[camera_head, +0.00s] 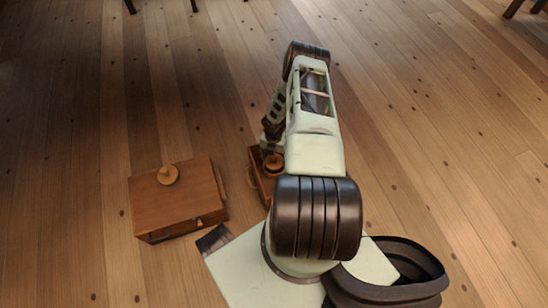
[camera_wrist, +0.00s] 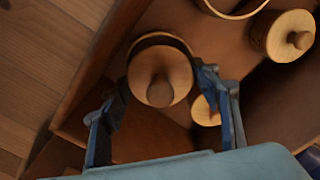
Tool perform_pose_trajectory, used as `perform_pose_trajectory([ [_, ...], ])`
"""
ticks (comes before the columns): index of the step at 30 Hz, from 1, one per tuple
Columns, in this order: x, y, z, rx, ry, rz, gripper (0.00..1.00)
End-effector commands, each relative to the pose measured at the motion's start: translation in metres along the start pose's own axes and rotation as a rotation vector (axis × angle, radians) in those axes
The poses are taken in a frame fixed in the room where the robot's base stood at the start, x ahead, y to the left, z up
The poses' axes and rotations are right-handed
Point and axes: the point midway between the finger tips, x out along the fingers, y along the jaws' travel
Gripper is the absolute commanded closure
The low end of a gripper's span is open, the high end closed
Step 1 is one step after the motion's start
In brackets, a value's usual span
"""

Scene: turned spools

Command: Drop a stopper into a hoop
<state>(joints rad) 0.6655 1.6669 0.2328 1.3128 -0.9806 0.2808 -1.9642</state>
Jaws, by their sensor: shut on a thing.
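My gripper (camera_wrist: 163,80) is shut on a light wooden stopper (camera_wrist: 176,88) with a round knob, seen from above in the wrist view. One blue finger is on each side of it. A thin wooden hoop (camera_wrist: 158,36) shows as an arc just behind the held stopper; the stopper hides the rest. I cannot tell whether the stopper is above the hoop or partly inside it. A second hoop (camera_wrist: 238,14) is cut off at the top edge. Another knobbed stopper (camera_wrist: 279,42) is at the upper right. In the head view my arm hides most of the gripper.
A small round wooden piece (camera_wrist: 203,112) is partly hidden by the right finger. A second brown box (camera_head: 259,182) is partly hidden by my arm. Open plank floor surrounds them.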

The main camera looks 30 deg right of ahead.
Motion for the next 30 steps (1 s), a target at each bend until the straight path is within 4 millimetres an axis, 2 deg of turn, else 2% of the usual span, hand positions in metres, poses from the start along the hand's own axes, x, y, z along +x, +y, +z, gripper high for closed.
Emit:
perform_pose_trajectory([
  [15, 0.001, 0.0, 0.001, 0.0, -0.001, 0.0, 0.7],
  [30, 0.011, 0.0, 0.001, 0.0, -0.001, 0.0, 0.7],
])
